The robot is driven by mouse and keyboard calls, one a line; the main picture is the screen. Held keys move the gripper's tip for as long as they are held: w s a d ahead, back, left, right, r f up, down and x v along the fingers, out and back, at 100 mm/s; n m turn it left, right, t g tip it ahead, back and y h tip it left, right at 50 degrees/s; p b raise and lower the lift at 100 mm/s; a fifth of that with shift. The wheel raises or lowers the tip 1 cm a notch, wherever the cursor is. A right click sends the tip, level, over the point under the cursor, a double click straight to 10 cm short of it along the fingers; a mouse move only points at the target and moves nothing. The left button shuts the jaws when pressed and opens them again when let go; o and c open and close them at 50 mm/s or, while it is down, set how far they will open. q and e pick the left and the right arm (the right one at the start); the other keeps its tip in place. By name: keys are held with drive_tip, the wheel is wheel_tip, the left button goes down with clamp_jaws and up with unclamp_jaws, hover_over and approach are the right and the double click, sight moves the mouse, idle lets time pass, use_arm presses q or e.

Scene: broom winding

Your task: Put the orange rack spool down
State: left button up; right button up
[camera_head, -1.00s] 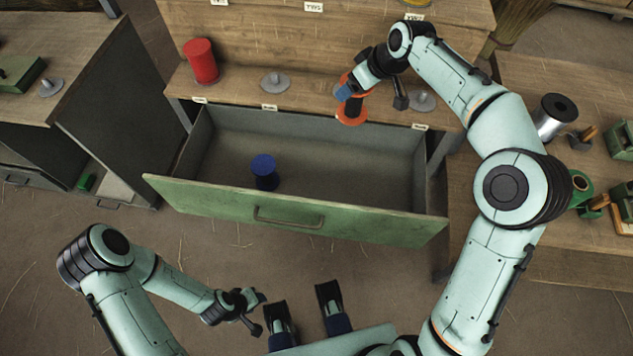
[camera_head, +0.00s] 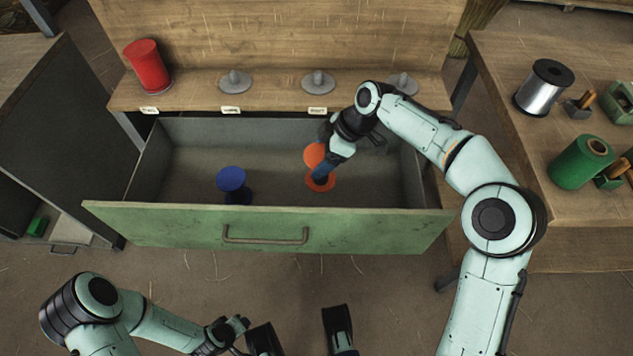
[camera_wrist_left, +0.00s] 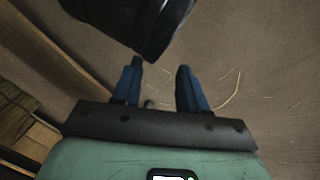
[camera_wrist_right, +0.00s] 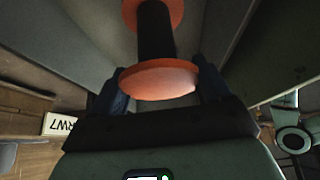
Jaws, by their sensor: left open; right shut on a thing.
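The orange rack spool (camera_head: 321,185) has orange flanges and a dark core. It is over or inside the open drawer (camera_head: 270,230), right of the blue spool (camera_head: 231,180). My right gripper (camera_head: 322,170) is shut on it. In the right wrist view the orange spool (camera_wrist_right: 158,82) sits between the two blue fingertips. I cannot tell whether the spool touches the drawer floor. My left gripper (camera_wrist_left: 158,82) is open and empty, low in front of the drawer, and its fingers show in the left wrist view.
The shelf behind the drawer holds a red spool (camera_head: 147,66) and grey holders (camera_head: 318,82) that stand empty. A side bench at right carries a silver spool (camera_head: 543,88) and a green spool (camera_head: 580,162). The drawer floor between the blue and orange spools is clear.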

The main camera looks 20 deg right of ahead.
use_arm(q)
drive_tip(key=s+f+g+b, duration=0.2)
drive_tip(key=s+f, duration=0.2)
drive_tip(key=s, duration=0.2)
drive_tip(key=shift+a+f, duration=0.35)
drive_tip(key=shift+a, duration=0.05)
use_arm(e)
wheel_tip(320, 180, down, 11)
drive_tip(key=shift+r, duration=0.15)
drive_tip(key=o, duration=1.3)
drive_tip(key=shift+c, duration=0.2)
use_arm(q)
drive_tip(key=w+r+t+p, duration=0.2)
drive_tip(key=w+r, duration=0.3)
drive_tip(key=w, duration=0.1)
drive_tip(key=shift+w+d+r+p, duration=0.2)
drive_tip(key=shift+w+d+p, duration=0.05)
drive_tip(key=shift+d+p, duration=0.2)
use_arm(e)
drive_tip(key=v, duration=1.2)
use_arm(q)
drive_tip(key=shift+s, duration=0.1)
